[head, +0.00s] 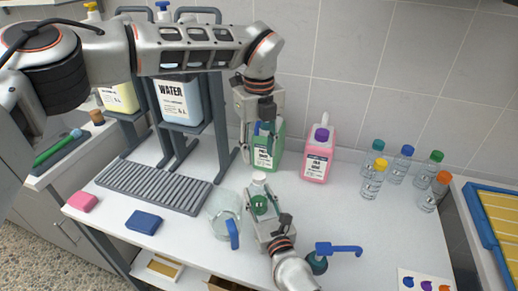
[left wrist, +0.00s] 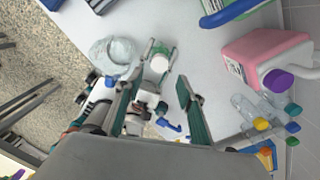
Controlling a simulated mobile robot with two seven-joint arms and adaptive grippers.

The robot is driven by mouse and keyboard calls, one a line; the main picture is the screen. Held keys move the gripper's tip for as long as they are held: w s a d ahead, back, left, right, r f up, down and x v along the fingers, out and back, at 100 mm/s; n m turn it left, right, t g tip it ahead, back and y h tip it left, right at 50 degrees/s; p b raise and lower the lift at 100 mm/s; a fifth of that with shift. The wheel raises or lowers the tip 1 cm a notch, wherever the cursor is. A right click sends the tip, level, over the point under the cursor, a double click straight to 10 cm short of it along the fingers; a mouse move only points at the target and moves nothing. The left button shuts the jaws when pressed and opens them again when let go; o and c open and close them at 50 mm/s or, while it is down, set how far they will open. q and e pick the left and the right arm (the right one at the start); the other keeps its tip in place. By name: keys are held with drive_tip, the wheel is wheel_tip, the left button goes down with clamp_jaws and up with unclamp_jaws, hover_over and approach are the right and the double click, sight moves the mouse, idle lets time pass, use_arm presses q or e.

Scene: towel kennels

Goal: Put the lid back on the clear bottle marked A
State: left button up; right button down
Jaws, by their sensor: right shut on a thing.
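My right gripper (head: 262,207) is shut around a small bottle with a white top (head: 259,178), held upright near the middle of the table. A green patch shows below the white top; I cannot read a letter A on it. I cannot tell whether the white top is a lid or a bare neck. In the left wrist view, the white top (left wrist: 159,64) sits between my right gripper's fingers. My left gripper (head: 264,122) points down behind and above it, in front of the green jug. Its fingers (left wrist: 158,90) are apart with nothing seen between them. No loose lid is recognisable.
A clear pitcher with a blue handle (head: 225,215) stands close left of my right gripper. A green jug (head: 267,155) and pink jug (head: 318,160) stand behind. Several capped bottles (head: 374,180) stand right. A dark bottle with a blue spout (head: 338,249) is at the front.

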sight(259, 175)
use_arm(q)
drive_tip(key=shift+f, duration=4)
clamp_jaws()
